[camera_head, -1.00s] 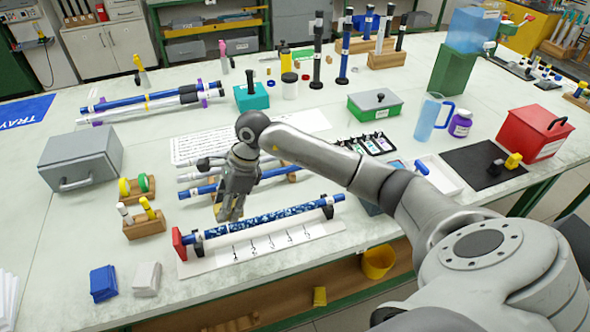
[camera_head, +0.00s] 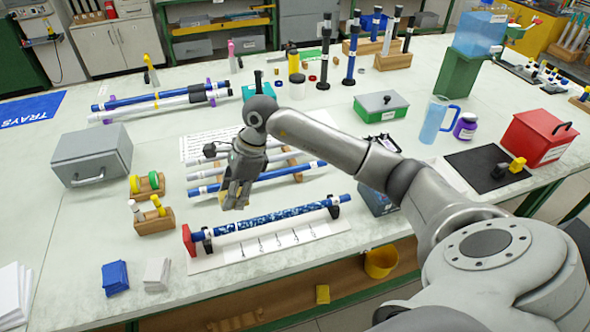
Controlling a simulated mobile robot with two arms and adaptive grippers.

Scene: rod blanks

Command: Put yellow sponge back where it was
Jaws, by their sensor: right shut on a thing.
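My right gripper (camera_head: 236,196) is shut on a small yellow thing, which I take to be the yellow sponge (camera_head: 234,199); the fingers hide most of it. The gripper points down and appears to be above the blue speckled rod (camera_head: 275,217), near its left part. The rod rests in black holders on a white numbered strip (camera_head: 295,236) with a red end stop (camera_head: 188,240). My left gripper is not in view.
A blue block (camera_head: 115,278) and a white block (camera_head: 157,274) lie at the table's front left. A wooden holder (camera_head: 153,222) and a grey box (camera_head: 92,155) stand behind them. More rods (camera_head: 265,176) lie behind the gripper. Bare table surrounds the blocks.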

